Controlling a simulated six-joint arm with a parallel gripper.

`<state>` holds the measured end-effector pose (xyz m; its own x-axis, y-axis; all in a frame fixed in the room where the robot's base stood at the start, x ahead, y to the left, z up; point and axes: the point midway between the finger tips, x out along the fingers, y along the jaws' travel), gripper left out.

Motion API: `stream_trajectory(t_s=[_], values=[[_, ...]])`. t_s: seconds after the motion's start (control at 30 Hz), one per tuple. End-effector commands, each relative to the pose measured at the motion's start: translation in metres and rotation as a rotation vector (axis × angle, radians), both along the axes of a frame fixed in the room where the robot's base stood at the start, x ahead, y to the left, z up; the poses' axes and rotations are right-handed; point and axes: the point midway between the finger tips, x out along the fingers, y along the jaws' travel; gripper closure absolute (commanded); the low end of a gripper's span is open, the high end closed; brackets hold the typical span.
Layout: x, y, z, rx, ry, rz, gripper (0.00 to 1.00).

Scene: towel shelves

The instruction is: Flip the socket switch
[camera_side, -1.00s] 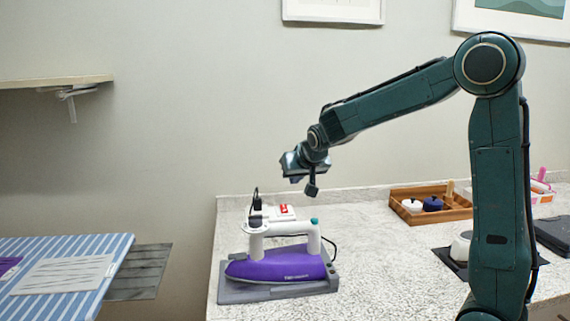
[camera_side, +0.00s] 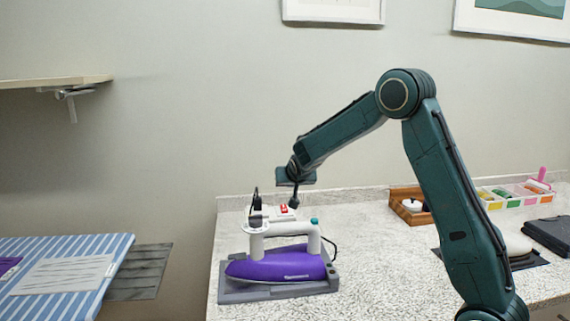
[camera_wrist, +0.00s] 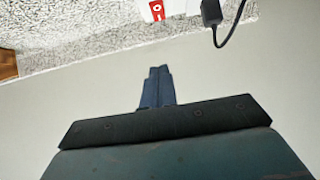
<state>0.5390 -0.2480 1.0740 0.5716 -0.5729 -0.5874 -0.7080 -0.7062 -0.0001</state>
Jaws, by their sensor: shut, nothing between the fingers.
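The socket is a white block on the counter behind the iron, with a red switch (camera_side: 284,209) on its top. The red switch also shows at the top of the wrist view (camera_wrist: 157,9), with a white mark on it. A black plug (camera_wrist: 211,12) with a cord stands in the socket beside the switch. My gripper (camera_side: 294,204) points down just above the socket, close to the switch in the side view. Its fingers (camera_wrist: 158,75) are shut and empty. I cannot tell whether the fingertips touch the switch; in the wrist view they appear apart from it.
A purple iron (camera_side: 280,266) sits on a grey stand in front of the socket. A wooden tray (camera_side: 405,214) with a white pot and a compartmented box (camera_side: 515,195) lie to the right. A striped ironing board (camera_side: 60,270) is at left.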

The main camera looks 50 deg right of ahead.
Motion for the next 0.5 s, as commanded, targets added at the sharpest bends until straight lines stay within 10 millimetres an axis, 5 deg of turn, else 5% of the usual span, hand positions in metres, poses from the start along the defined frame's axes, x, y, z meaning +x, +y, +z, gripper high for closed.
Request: stream_trajectory(t_s=[0.5], values=[[0.0079, -0.0079, -0.0083, 0.000, 0.001, 0.001, 1.00]])
